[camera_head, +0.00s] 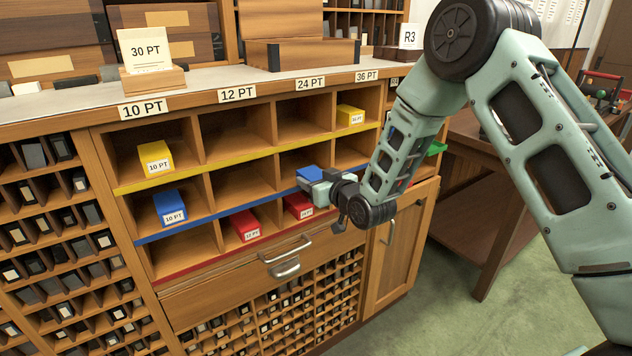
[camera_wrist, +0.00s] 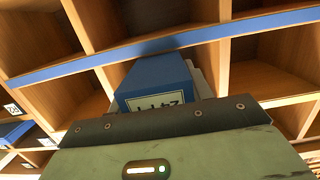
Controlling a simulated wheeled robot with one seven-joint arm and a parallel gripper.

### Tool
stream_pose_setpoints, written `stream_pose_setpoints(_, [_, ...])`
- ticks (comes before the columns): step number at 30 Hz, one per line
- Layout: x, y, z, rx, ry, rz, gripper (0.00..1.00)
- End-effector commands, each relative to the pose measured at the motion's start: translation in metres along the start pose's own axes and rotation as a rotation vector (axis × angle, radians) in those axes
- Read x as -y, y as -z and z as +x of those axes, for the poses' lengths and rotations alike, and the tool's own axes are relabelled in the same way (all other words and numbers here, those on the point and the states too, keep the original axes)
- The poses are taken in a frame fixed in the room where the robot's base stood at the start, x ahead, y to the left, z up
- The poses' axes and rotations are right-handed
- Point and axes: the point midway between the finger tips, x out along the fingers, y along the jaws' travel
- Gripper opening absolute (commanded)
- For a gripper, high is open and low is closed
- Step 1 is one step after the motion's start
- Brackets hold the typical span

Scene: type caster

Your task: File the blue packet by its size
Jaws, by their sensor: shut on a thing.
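A blue packet (camera_head: 309,173) is held in my gripper (camera_head: 318,187), in front of the blue-striped row, around the 24 PT column. In the wrist view the blue packet (camera_wrist: 155,78) sticks out beyond the jaws toward the shelf. The pigeonhole rack (camera_head: 235,165) has columns marked 10 PT, 12 PT, 24 PT and 36 PT, with yellow, blue and red strips. Another blue packet (camera_head: 169,208), marked 10 PT, sits in the blue row's 10 PT compartment.
Yellow packets stand in the top row under 10 PT (camera_head: 155,159) and 36 PT (camera_head: 350,115). Red packets (camera_head: 244,225) (camera_head: 298,206) stand in the bottom row. Drawer handles (camera_head: 285,260) project below. A 30 PT card (camera_head: 149,53) stands on the countertop.

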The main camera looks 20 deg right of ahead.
Motion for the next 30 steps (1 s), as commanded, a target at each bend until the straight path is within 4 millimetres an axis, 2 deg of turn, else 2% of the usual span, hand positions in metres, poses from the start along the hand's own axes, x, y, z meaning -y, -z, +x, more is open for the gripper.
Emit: stream_pose_setpoints(30, [0.0,0.005,0.023,-0.005,0.0,0.0,0.0])
